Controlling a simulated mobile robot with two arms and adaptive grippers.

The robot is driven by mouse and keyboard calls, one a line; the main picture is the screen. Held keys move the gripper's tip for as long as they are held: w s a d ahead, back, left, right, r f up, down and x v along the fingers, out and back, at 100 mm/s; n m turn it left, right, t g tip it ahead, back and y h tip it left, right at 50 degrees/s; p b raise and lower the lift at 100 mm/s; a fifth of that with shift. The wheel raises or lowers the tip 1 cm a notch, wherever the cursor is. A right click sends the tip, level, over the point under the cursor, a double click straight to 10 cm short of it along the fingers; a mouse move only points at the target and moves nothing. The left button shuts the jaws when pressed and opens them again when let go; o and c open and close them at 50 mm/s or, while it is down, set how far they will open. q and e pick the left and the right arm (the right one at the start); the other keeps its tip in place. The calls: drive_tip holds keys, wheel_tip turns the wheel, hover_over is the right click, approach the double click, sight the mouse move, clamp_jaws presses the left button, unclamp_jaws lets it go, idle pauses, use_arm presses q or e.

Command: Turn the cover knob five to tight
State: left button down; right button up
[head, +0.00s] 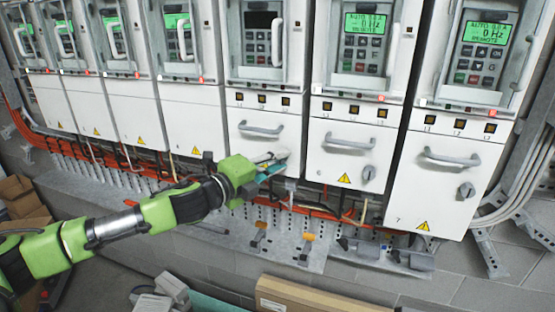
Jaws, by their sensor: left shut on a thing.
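The fifth drive (263,75) in the row has a dark screen. Its lower white cover (245,145) carries a grey bar handle (261,129) and sits flush, as far as I can see. My left gripper (272,162) reaches in from the left to the lower right part of this cover. It is shut on cover knob five, which its fingers hide almost fully, so I cannot tell the knob's angle. The knobs on cover six (369,173) and cover seven (466,190) show plainly. My right gripper is not in view.
Other drives with lit green screens stand on both sides. Orange cables (320,211) and a metal rail with clamps (295,240) run below the covers. Cardboard boxes (20,200) lie at the left. A long carton (310,297) lies on the floor in front.

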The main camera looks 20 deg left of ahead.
use_arm(q)
drive_tip(key=shift+w+a+r, duration=0.1)
drive_tip(key=shift+r, duration=0.1)
idle(0.3)
drive_tip(key=c, duration=1.8)
unclamp_jaws()
drive_tip(key=shift+w+f, duration=0.1)
drive_tip(key=shift+f, duration=0.1)
drive_tip(key=shift+v, duration=5.95)
drive_tip(key=shift+r, duration=0.15)
